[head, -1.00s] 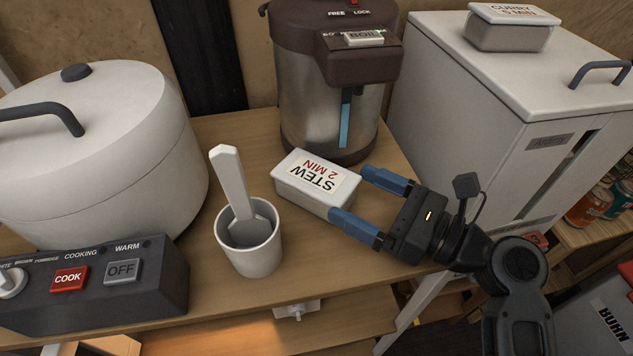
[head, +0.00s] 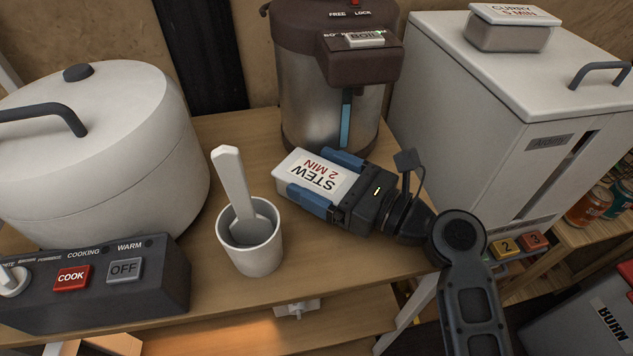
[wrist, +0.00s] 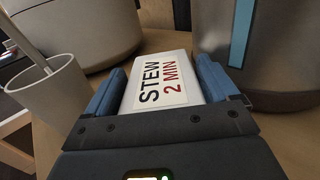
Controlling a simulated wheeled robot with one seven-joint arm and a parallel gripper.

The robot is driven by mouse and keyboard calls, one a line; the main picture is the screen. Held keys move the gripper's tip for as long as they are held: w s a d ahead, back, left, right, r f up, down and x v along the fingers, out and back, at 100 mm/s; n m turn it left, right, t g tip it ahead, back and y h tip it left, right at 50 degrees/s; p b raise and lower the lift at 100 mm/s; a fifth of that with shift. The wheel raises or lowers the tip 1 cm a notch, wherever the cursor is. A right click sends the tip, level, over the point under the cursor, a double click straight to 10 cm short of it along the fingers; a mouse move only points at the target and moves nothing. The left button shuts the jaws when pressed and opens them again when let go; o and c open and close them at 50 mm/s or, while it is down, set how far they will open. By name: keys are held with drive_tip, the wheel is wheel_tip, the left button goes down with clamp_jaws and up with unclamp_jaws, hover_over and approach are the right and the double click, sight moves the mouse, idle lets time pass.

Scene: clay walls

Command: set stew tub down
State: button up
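The stew tub (head: 312,172) is a white box with a lid marked "STEW 2 MIN". It rests upright on the wooden counter (head: 205,290), between the white cup and the water boiler. My gripper (head: 310,172) reaches in from the right, with one blue finger along each long side of the tub. The finger spacing looks about as wide as before, so the fingers seem open around it. In the wrist view the tub (wrist: 160,85) lies between both fingers with little or no gap. The tub's lower sides are partly hidden by the fingers.
A white cup (head: 250,248) with a scoop (head: 233,180) stands just left of the tub. The boiler (head: 335,75) is close behind it. A rice cooker (head: 90,150) stands left. A white box (head: 490,120) bearing the curry tub (head: 512,30) stands right. Bare counter lies in front.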

drive_tip(key=c, duration=1)
drive_tip(key=shift+r, duration=0.1)
